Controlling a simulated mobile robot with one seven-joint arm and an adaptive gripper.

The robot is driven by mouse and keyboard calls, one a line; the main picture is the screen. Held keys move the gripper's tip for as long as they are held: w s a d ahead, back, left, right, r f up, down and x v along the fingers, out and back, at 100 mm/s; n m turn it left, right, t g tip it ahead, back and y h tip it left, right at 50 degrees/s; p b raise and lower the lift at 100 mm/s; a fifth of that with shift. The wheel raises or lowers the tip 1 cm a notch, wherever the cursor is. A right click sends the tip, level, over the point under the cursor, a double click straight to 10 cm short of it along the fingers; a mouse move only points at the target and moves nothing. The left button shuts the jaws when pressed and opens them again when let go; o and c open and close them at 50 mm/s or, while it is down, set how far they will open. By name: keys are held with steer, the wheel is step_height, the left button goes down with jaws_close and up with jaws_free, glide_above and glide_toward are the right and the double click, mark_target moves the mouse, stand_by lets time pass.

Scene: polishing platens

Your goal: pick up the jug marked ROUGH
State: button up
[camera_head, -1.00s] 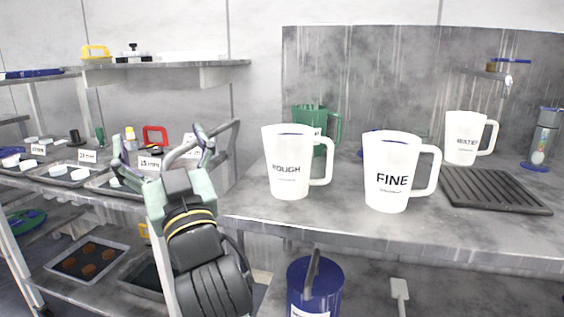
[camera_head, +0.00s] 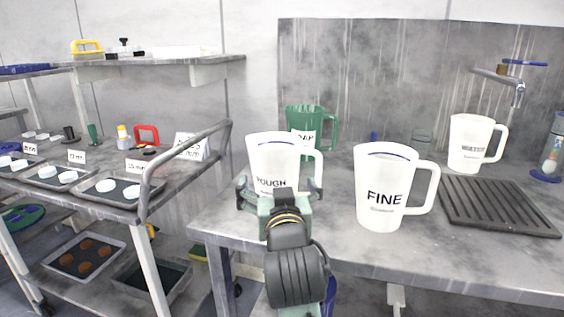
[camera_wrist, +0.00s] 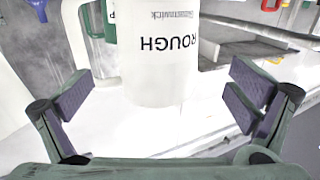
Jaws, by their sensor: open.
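The white jug marked ROUGH (camera_head: 273,155) stands upright near the front left edge of the bench, its handle to the right. My gripper (camera_head: 277,190) is in front of it, covering its lower part in the head view. In the wrist view the ROUGH jug (camera_wrist: 160,70) appears upside down, between and beyond the two fingers. The gripper is open there too (camera_wrist: 165,100), with purple finger pads set wide apart.
A white FINE jug (camera_head: 384,180) stands close on the right. A green jug (camera_head: 310,122) stands behind. A white WATER jug (camera_head: 468,145) stands by a dark ribbed mat (camera_head: 500,207). A cart (camera_head: 150,197) with trays is at left, its rail near my gripper.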

mark_target(276, 175)
steer(key=shift+w+r+p, duration=0.1)
steer(key=shift+w+p, duration=0.35)
steer(key=shift+p, duration=0.4)
steer(key=w, duration=0.2)
steer(key=shift+w+a, duration=0.15)
steer(key=shift+w, duration=0.15)
steer(key=shift+w+f+p, duration=0.15)
steer(key=shift+w+p, duration=0.1)
steer(key=shift+w, duration=1.05)
steer(key=shift+w+f+p, duration=0.15)
steer(key=shift+w+p, duration=0.05)
steer(key=shift+w, duration=1.1)
steer(key=shift+c, duration=0.6)
steer(key=c, duration=1.1)
